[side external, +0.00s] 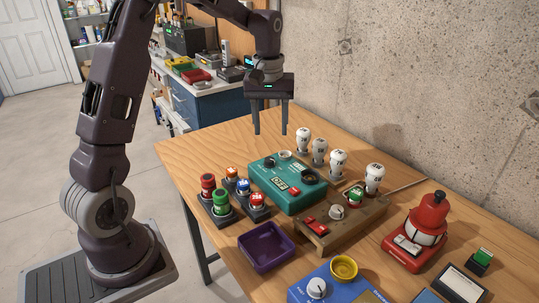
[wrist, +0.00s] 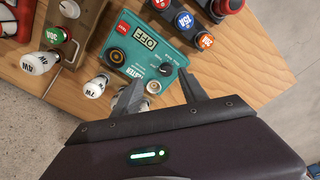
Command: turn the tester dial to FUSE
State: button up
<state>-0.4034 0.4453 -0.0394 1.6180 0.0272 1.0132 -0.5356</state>
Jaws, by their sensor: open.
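The teal tester box (side external: 290,195) stands on the wooden bench, and it also shows in the wrist view (wrist: 150,55). Its display (wrist: 145,36) reads OFF. A small black dial (wrist: 165,69) sits on its top, near the far left corner in the side view (side external: 270,162). The markings around the dial are too small to read. A larger dark round socket (wrist: 117,57) sits on the same top. My gripper (side external: 270,132) is open and empty, pointing down above the dial end of the tester, apart from it. In the wrist view its fingertips (wrist: 160,79) are spread near the dial.
White bulbs (side external: 338,161) stand behind the tester along the wall. Red, green and blue fuses (side external: 220,202) stand in front-left.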

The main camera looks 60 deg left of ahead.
jog(key=n, duration=0.2)
send_over(270, 159)
jog(key=shift+g, duration=0.4)
notch_tip(270, 159, down, 5)
jog(key=shift+r, duration=0.2)
notch_tip(270, 159, down, 7)
jog(key=shift+a+f, duration=0.1)
jog(key=shift+f, duration=0.05)
jog(key=shift+m, duration=0.3)
grip_shut()
